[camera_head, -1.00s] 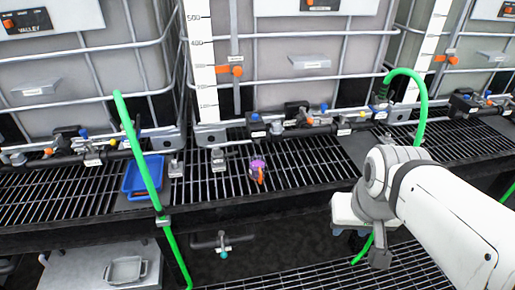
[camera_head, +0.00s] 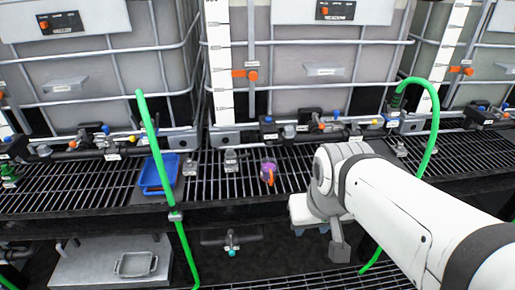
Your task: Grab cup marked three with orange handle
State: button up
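A small purple cup (camera_head: 267,166) with an orange handle (camera_head: 270,178) stands on the black grating near its front edge, left of my arm. Any mark on the cup is too small to read. My gripper (camera_head: 338,250) hangs at the end of the white arm, to the right of and below the cup in the picture, apart from it. I cannot make out its fingers clearly or whether they are open.
A blue tray (camera_head: 147,177) lies on the grating (camera_head: 70,190) to the left. A green hose (camera_head: 154,150) runs down in front of it. Large caged totes (camera_head: 310,60) with pipes and valves stand behind. A metal tray (camera_head: 136,264) sits lower left.

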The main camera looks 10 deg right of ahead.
aim_at(268, 165)
jog(key=z, duration=0.05)
jog(key=i, duration=1)
jog(key=u, duration=0.05)
